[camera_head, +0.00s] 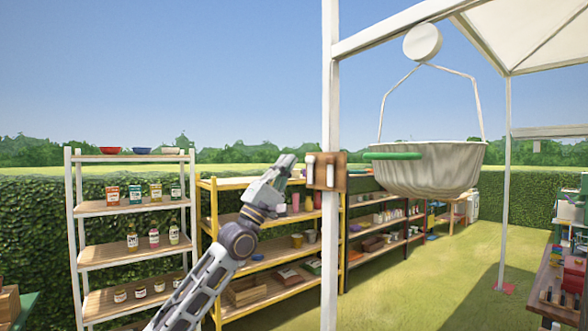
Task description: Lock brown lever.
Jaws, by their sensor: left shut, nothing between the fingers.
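A brown wooden piece (341,172) is fixed to the white post (329,235) near the middle of the head view. Two short white upright parts show on its front. Which part of it is the lever I cannot tell. My left gripper (287,161) is shut and empty, a little to the left of the brown piece at about the same height. A gap shows between the fingertips and the brown piece. My left arm reaches up from the bottom left. My right gripper is not in view.
A big pale basin (430,172) with a green handle (393,156) hangs right of the post. A white shelf (128,158) with jars and a yellow shelf (268,248) stand behind my arm. A table (562,285) is at far right. Open grass (440,285) lies below the basin.

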